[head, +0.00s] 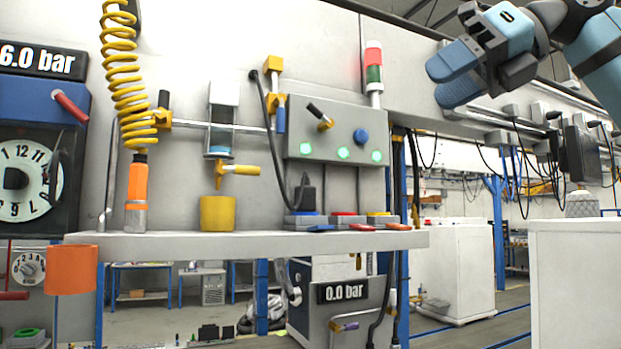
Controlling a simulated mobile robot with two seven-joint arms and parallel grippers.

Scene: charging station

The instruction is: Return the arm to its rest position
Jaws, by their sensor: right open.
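My right gripper (468,62) is raised at the upper right of the head view. Its arm comes in from the top right edge. Its blue-padded fingers point left and down, and it is open with nothing seen between them. It is in front of the upper wall, to the right of the red and green signal light (374,68), and appears apart from it. My left gripper is not in view.
A grey shelf (250,244) holds a yellow cup (218,213) and an orange tool on a coiled yellow hose (124,75). A grey control box (335,135) with green lights is above. A white cabinet (575,280) stands at right. Floor shows between cabinets.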

